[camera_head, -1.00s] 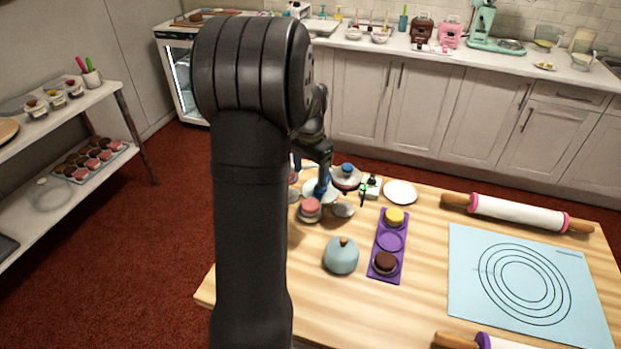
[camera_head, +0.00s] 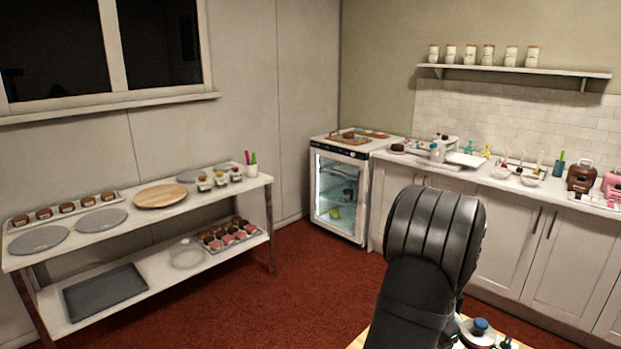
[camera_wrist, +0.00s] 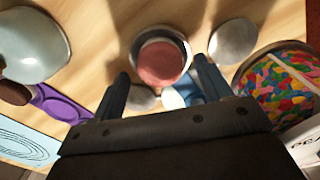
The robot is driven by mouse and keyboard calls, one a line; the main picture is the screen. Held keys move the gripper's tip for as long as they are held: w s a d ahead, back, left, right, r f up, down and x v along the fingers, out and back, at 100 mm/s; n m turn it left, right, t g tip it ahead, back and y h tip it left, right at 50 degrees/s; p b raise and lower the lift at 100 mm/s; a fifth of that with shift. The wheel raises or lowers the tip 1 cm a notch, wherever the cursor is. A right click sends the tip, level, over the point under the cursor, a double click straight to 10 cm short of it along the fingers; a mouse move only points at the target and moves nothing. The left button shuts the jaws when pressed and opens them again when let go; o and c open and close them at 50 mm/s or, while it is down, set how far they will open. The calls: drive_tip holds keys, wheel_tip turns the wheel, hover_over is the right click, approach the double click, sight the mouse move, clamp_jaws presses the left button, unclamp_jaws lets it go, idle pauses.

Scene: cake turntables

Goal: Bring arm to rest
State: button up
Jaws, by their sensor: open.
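My gripper (camera_wrist: 164,84) is in the wrist view, with its two dark fingers apart and nothing between them. It is over the wooden table (camera_wrist: 105,22). Ahead of the fingertips stands a round container with a pink top (camera_wrist: 160,62). A grey round disc (camera_wrist: 233,41) lies to its right. In the head view my arm covers the lower middle, and the gripper itself does not show there.
A pale blue domed thing (camera_wrist: 32,45) and a purple tray (camera_wrist: 62,103) are at the left of the wrist view. A colourful round container (camera_wrist: 280,85) is at the right. In the head view, a shelf rack (camera_head: 150,208) stands left and a glass-door fridge (camera_head: 338,190) behind.

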wheel_tip(320, 180, down, 2)
drive_tip(key=shift+r, duration=2.15)
drive_tip(key=shift+f, duration=0.1)
